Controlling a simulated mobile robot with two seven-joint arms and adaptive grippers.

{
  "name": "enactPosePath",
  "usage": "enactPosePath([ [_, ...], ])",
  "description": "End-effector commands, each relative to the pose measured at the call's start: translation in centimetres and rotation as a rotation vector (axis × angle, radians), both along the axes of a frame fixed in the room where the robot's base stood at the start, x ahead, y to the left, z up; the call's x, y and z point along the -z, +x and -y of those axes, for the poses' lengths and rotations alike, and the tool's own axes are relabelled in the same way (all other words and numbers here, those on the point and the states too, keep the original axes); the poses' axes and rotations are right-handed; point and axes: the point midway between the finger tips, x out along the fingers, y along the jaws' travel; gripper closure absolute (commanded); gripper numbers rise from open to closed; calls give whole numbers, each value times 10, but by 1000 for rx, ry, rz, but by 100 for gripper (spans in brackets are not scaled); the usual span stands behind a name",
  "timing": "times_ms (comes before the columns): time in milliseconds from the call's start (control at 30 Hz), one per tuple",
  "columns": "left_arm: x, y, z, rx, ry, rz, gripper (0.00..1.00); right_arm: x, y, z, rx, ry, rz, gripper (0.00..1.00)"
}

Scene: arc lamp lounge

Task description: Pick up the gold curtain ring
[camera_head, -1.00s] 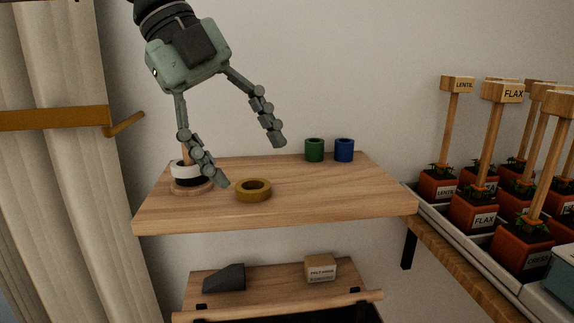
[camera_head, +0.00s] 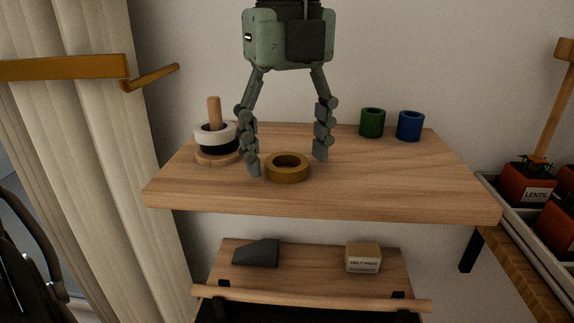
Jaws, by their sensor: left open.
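The gold curtain ring (camera_head: 288,174) lies flat on the wooden shelf (camera_head: 390,190), near the middle of its front part. My left gripper (camera_head: 287,164) is open and points down over the shelf. Its left fingertip is close to the ring's left side, and its right fingertip is to the right and a little behind the ring. Nothing is between the fingers at their height that I can see as held. I cannot tell whether a fingertip touches the ring. My right gripper is not in view.
A wooden peg stand (camera_head: 214,112) with a white ring (camera_head: 208,138) and a black ring stands left of the gripper. A green ring (camera_head: 372,124) and a blue ring (camera_head: 410,127) stand at the back right. A lower shelf holds a dark wedge (camera_head: 257,253) and a labelled block (camera_head: 363,259). Curtains hang left.

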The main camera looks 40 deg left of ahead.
Motion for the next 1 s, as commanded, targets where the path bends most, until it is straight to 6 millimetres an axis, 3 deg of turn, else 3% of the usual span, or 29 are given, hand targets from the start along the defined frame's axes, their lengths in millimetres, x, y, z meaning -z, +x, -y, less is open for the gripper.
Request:
enactPosePath([
  [267, 5, 0, 0, 0, 0, 1, 33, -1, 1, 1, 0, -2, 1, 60],
  [600, 5, 0, 0, 0, 0, 1, 73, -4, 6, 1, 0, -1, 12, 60],
  [1000, 4, 0, -1, 0, -1, 2, 73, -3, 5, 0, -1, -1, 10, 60],
])
